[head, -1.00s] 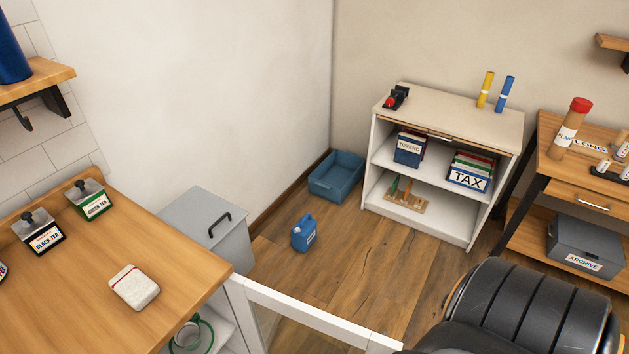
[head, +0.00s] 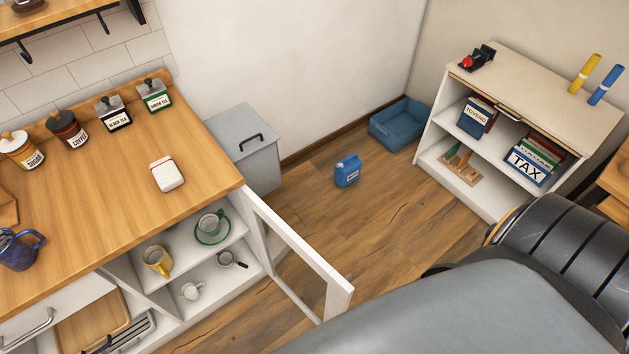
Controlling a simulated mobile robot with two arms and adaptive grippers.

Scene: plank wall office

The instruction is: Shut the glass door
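The glass door (head: 301,243) has a white frame and hangs open at the right end of the wooden-topped cabinet (head: 130,190). It sticks out over the floor, towards the lower right. The open compartment shows a yellow mug (head: 156,261), a cup on a green-rimmed saucer (head: 210,227), a small white jug (head: 191,292) and a dark strainer-like item (head: 229,259). Neither of my grippers is in view.
A grey bin (head: 245,150), a blue jug (head: 347,171) and a blue tub (head: 399,124) stand on the floor behind the door. Open floor lies between door and shelf unit (head: 540,88).

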